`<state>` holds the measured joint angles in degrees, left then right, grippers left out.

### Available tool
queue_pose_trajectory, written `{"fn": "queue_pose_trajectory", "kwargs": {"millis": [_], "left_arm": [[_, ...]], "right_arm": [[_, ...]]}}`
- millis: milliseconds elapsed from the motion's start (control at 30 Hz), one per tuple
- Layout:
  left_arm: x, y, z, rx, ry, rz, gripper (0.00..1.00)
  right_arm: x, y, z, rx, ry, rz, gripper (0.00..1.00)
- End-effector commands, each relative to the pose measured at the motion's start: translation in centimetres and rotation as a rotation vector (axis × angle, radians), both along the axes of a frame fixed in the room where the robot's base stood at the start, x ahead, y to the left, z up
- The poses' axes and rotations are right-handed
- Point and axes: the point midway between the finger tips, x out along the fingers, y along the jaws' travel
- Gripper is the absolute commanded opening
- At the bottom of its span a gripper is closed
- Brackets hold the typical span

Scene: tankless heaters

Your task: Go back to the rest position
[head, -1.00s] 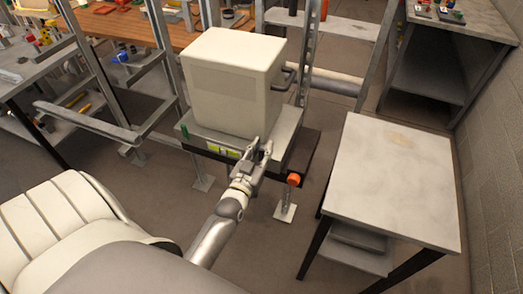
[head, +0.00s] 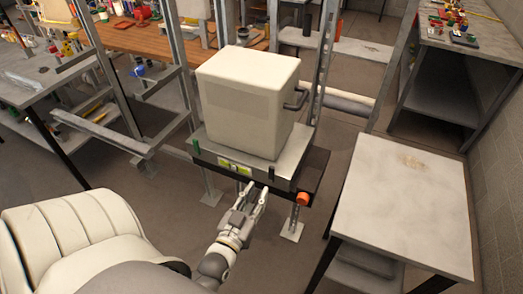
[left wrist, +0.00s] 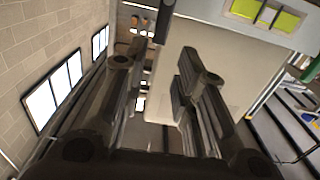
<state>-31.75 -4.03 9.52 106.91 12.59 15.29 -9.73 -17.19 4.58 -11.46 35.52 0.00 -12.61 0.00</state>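My left gripper (head: 254,195) is in the lower middle of the head view, just in front of and below the front edge of a grey metal platform (head: 290,165). In the left wrist view its two dark fingers (left wrist: 158,62) stand apart with nothing between them, so it is open and empty. A large cream box (head: 245,105) with a dark side handle sits upright on the platform. The platform's front has yellow-green panels, which also show in the left wrist view (left wrist: 265,14). My right gripper is not in view.
A grey-topped table (head: 400,215) stands at the right. A metal frame (head: 110,135) and cluttered workbenches (head: 150,42) stand behind and to the left. An orange knob (head: 303,198) sticks out at the platform's right corner. Open floor (head: 130,200) lies left of the platform.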

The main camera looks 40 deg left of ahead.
Motion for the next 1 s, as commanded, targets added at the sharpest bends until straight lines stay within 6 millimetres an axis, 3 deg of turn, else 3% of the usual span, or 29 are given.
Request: {"fn": "queue_pose_trajectory", "kwargs": {"millis": [733,867,967,1000], "left_arm": [[-0.7,-0.3,-0.3,-0.003,0.007,-0.002,0.27],[-0.7,-1.3,-4.0,-0.02,0.081,-0.029,0.27],[-1.2,-3.1,-9.9,-0.045,0.206,-0.073,0.27],[-1.6,-4.0,-12.7,-0.056,0.268,-0.095,0.27]], "right_arm": [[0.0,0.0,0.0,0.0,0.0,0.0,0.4],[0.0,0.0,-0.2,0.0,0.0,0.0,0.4],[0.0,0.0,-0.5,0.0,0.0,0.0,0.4],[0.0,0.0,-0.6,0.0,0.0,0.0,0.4]]}}
